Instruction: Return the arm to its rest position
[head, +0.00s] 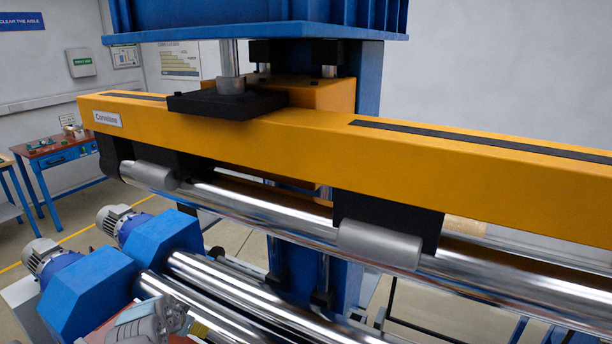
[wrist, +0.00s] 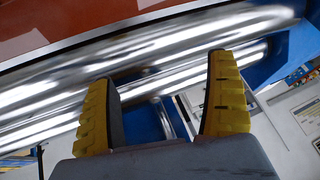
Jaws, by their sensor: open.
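My gripper (wrist: 162,105) shows in the wrist view with its two yellow-padded fingers spread apart. Nothing is between the fingertips. Shiny metal rollers (wrist: 150,50) run across the picture beyond the fingers; I cannot tell whether the fingers touch them. In the head view a grey part of my arm (head: 150,320) shows at the bottom left, in front of the lower rollers (head: 230,290). The fingers themselves are not clear there.
A yellow beam (head: 330,145) spans the head view above an upper roller (head: 270,212). Blue motor housings (head: 95,280) stand at the lower left. A blue column (head: 367,80) rises behind the beam. A red-topped table (head: 60,150) stands at the far left, with open floor nearby.

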